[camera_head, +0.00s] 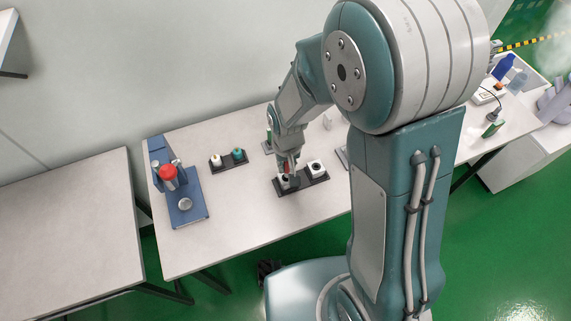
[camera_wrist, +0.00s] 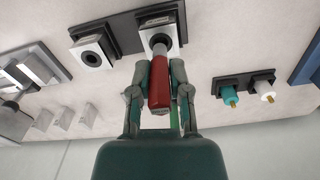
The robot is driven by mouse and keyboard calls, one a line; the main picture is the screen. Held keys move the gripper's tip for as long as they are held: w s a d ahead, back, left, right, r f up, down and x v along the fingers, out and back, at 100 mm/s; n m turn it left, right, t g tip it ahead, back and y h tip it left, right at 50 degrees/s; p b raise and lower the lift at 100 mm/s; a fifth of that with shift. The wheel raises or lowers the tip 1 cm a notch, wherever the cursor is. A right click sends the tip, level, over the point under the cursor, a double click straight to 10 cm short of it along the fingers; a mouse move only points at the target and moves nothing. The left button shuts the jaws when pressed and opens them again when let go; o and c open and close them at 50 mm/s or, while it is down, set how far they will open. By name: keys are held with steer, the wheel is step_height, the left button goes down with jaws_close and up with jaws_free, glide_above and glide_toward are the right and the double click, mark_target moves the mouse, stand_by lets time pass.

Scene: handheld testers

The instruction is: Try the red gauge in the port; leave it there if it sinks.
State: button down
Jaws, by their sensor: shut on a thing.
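The red gauge (camera_wrist: 159,92) has a red handle and a grey metal end. My gripper (camera_wrist: 160,74) is shut on the handle; in the head view my gripper (camera_head: 289,170) is over the left end of a black base (camera_head: 301,181). The gauge's metal end meets a white block (camera_wrist: 150,34) on that base.
A dark rack (camera_head: 229,162) holds a teal-handled piece (camera_head: 238,154) and a white-handled piece (camera_head: 215,160). A blue fixture (camera_head: 187,204) with a red knob (camera_head: 168,172) stands at the table's left end. The table front (camera_head: 246,211) is clear.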

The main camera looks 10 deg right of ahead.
steer(key=shift+f, duration=1.25)
stand_by(1.0)
stand_by(0.5)
steer(key=c, duration=0.5)
jaws_free()
steer(key=shift+r, duration=0.1)
step_height(320, 180, up, 11)
steer(key=shift+w+r, duration=0.1)
steer(key=shift+r, duration=0.5)
steer(key=s+d+r+t, duration=0.2)
steer(key=s+d+r, duration=0.3)
steer(key=s+r, duration=0.1)
steer(key=s+d+r+m+t, duration=0.1)
steer(key=s+d+r+t, duration=0.2)
steer(key=r, duration=0.6)
steer(key=s+d, duration=0.2)
steer(key=s, duration=0.1)
steer(key=shift+s+d+r+t, duration=0.15)
steer(key=shift+s+d+t, duration=0.15)
steer(key=shift+s, duration=0.1)
